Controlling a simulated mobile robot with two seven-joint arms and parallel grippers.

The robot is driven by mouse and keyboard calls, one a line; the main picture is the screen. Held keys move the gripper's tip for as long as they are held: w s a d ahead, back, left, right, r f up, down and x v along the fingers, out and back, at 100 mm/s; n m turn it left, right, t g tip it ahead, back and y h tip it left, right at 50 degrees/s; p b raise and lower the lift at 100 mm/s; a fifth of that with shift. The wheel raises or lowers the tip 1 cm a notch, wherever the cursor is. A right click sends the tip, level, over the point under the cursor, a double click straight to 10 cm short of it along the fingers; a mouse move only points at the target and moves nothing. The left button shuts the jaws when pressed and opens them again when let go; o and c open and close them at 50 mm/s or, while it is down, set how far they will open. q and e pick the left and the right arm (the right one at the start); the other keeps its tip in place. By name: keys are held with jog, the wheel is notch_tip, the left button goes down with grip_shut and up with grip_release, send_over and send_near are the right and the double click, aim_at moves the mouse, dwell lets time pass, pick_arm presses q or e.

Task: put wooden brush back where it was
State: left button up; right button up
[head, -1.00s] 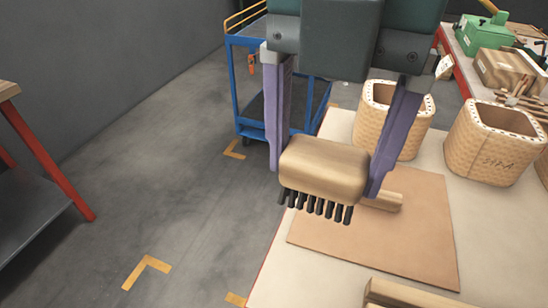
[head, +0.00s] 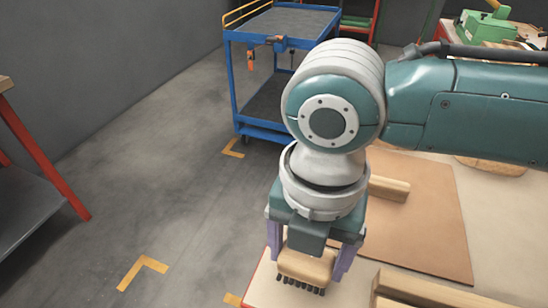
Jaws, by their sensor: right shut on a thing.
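The wooden brush (head: 306,266) has a pale wood block with black bristles pointing down. My right gripper (head: 308,262) is shut on it, one purple finger at each side of the block. The brush is over the near left corner of the pale table (head: 352,291). I cannot tell whether its bristles touch the tabletop. My right arm comes in from the right and hides much of the table behind it. My left gripper is not in view.
A wooden piece (head: 425,291) lies at the near edge. A blue cart (head: 238,88) stands on the floor behind. A red-legged bench (head: 50,172) is at left.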

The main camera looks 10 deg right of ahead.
jog(key=shift+f, duration=0.25)
jog(key=shift+f, duration=0.2)
jog(key=o, duration=1.1)
jog(key=shift+r, duration=0.1)
